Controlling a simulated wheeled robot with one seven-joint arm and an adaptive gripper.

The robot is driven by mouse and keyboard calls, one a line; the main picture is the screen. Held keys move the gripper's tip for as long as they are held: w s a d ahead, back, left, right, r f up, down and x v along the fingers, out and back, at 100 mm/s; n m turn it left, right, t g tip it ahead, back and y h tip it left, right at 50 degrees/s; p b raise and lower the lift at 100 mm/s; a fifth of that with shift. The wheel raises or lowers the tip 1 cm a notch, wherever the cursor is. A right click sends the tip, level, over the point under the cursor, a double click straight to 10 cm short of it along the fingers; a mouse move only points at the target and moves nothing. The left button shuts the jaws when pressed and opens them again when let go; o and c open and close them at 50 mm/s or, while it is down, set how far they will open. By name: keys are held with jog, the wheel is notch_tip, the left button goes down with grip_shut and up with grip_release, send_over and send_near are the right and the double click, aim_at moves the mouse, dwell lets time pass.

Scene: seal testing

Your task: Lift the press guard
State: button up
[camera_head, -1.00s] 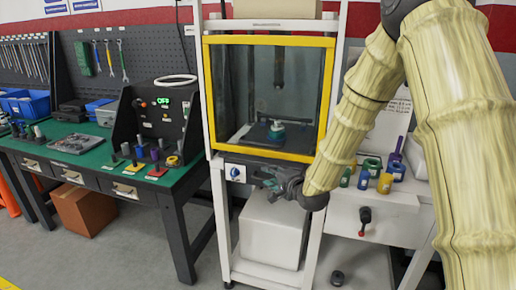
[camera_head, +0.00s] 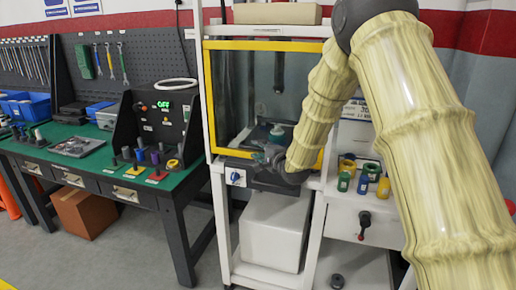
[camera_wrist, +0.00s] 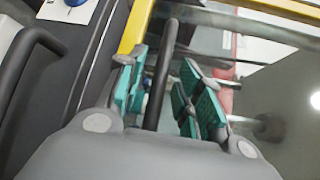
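The press guard (camera_head: 208,105) is a clear panel in a yellow frame on the front of the white press stand. Its lower right part is hidden behind my arm. My gripper (camera_head: 268,154) is at the guard's lower edge. In the wrist view, my gripper (camera_wrist: 163,95) is open, with teal finger pads on both sides of a dark bar (camera_wrist: 161,75). The bar looks like a handle in front of the guard's yellow frame (camera_wrist: 137,25). Gaps show between the bar and the pads. A teal-topped part (camera_head: 277,132) stands inside the press, partly hidden by the arm.
A blue knob (camera_head: 236,177) is on the panel below the guard. Green, blue and yellow cylinders (camera_head: 364,183) stand on the right-hand bench. A control box (camera_head: 160,125) reading OFF stands on the green bench (camera_head: 105,178) at left. A white box (camera_head: 272,230) sits below.

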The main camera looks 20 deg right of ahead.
jog(key=shift+x, duration=0.8)
grip_shut()
